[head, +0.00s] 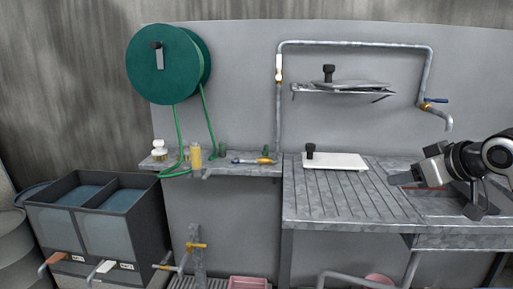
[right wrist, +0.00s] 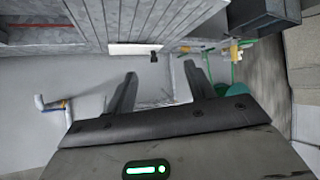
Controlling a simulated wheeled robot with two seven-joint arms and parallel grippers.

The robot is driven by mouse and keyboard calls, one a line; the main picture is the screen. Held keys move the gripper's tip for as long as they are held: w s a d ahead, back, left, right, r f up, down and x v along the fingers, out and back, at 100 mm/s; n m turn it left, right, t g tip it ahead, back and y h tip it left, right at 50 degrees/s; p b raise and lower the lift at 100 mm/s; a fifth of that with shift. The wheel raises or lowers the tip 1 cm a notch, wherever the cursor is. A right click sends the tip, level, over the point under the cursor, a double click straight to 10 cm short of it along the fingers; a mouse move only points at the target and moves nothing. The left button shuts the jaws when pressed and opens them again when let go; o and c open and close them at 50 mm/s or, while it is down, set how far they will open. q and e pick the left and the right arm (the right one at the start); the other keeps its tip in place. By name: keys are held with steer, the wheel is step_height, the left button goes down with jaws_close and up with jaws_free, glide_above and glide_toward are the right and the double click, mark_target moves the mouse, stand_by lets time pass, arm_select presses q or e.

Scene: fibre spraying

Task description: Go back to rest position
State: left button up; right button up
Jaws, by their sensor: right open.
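My right gripper (right wrist: 161,78) is open in the right wrist view. Its two dark fingers stand apart with nothing between them. In the head view my right arm comes in at the right edge, above the sink end of the metal counter (head: 340,205). The gripper there is partly hard to make out against the arm. My left gripper is not in view.
A green hose reel (head: 160,65) hangs on the wall. A wall shelf (head: 345,89) holds a lidded tray under a bent pipe (head: 360,43). A small ledge (head: 225,168) bears bottles and a yellow-handled tool. Dark bins (head: 68,230) stand at the left. The counter's middle is clear.

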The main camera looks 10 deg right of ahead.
steer(key=s+a+f, duration=0.2)
steer(key=a+f, duration=0.2)
steer(key=f, duration=0.4)
steer(key=s+a+f+g+y, duration=0.1)
steer(key=a+f, duration=0.3)
steer(key=f, duration=0.4)
steer(key=s+a+f, duration=0.2)
steer(key=a+f, duration=0.3)
steer(key=f, duration=0.3)
steer(key=s+a+f, duration=0.4)
steer(key=s+a, duration=0.3)
steer(key=s+a+f+y, duration=0.1)
steer(key=s+a+f, duration=0.3)
steer(key=s+a, duration=0.4)
steer(key=shift+s+a+f+t, duration=0.25)
steer(key=shift+a+f+t, duration=0.05)
steer(key=shift+f+t, duration=0.1)
